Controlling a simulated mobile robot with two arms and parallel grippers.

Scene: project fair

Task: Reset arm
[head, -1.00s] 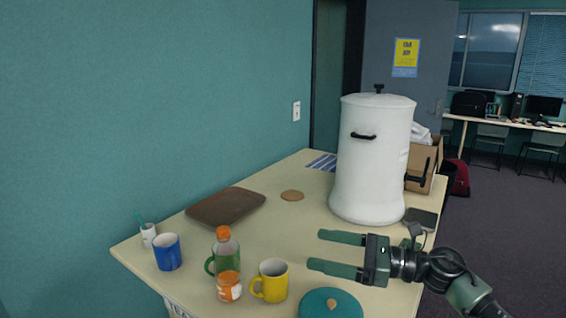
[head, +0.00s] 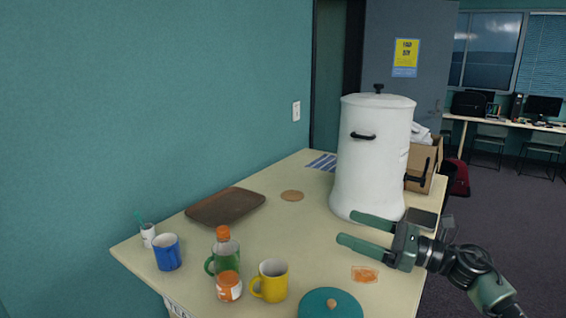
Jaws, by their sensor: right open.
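My right gripper (head: 360,229) comes in from the lower right. Its two green fingers are apart, with nothing between them. It hangs over the right part of the table (head: 300,235), with one fingertip in front of the base of the white urn (head: 370,165). My left gripper is not in view.
A yellow mug (head: 271,281), a green mug (head: 230,258) with an orange-capped bottle (head: 223,235), an orange-labelled jar (head: 229,287) and a teal lid (head: 331,304) stand near the front. A blue mug (head: 167,253), a brown tray (head: 226,206) and an orange patch (head: 365,274) are also on the table.

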